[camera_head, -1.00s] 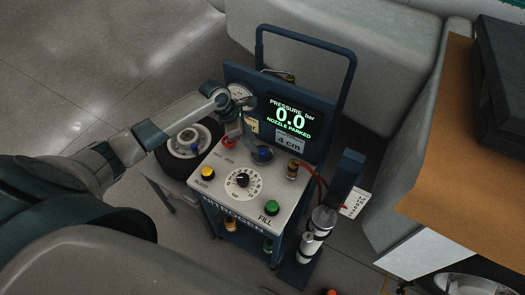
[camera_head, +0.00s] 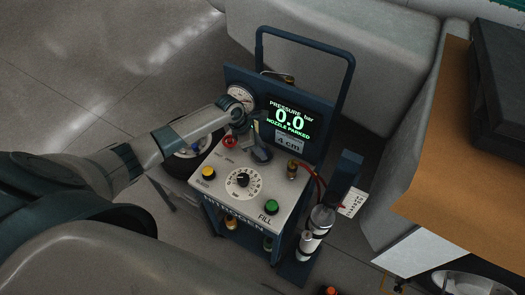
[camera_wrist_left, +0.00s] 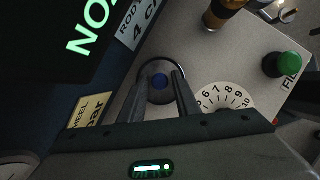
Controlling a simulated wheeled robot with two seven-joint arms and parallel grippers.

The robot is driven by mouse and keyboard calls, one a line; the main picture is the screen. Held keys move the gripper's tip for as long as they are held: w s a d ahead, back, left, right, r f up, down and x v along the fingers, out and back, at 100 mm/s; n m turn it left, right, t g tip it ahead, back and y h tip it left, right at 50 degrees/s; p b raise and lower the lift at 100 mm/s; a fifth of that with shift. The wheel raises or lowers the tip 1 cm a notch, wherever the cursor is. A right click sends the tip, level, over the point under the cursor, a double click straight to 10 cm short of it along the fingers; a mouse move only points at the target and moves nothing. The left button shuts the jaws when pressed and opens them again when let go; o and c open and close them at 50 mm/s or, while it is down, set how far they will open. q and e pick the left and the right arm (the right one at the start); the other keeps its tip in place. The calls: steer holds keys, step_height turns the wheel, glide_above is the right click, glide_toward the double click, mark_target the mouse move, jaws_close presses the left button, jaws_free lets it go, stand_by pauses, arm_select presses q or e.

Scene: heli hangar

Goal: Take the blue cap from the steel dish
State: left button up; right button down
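My left gripper (camera_wrist_left: 161,77) points down over the dish, with one finger on each side of the cap. Its fingers are apart; I cannot tell whether they touch the cap. My right gripper is in neither view.
The nitrogen cart's panel (camera_head: 222,189) carries a yellow button (camera_head: 208,173), a dial (camera_head: 243,182), a green FILL button (camera_head: 272,207) and a brass fitting (camera_head: 292,170). A pressure gauge (camera_head: 240,97) is close to my left wrist.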

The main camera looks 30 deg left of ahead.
arm_select(q)
steer(key=shift+w+d+f, duration=0.1)
steer(key=shift+d+f, duration=0.05)
steer(key=shift+f, duration=0.35)
jaws_close()
steer(key=shift+s+r+b, duration=0.2)
steer(key=shift+r+b, duration=0.05)
steer(key=shift+b, duration=0.1)
step_height(320, 180, up, 6)
steer(key=shift+r+b, duration=0.2)
steer(key=shift+b, duration=0.7)
steer(key=s+b, duration=0.3)
steer(key=s, duration=1.6)
steer(key=shift+s+a+b, duration=0.3)
steer(key=shift+a, duration=0.05)
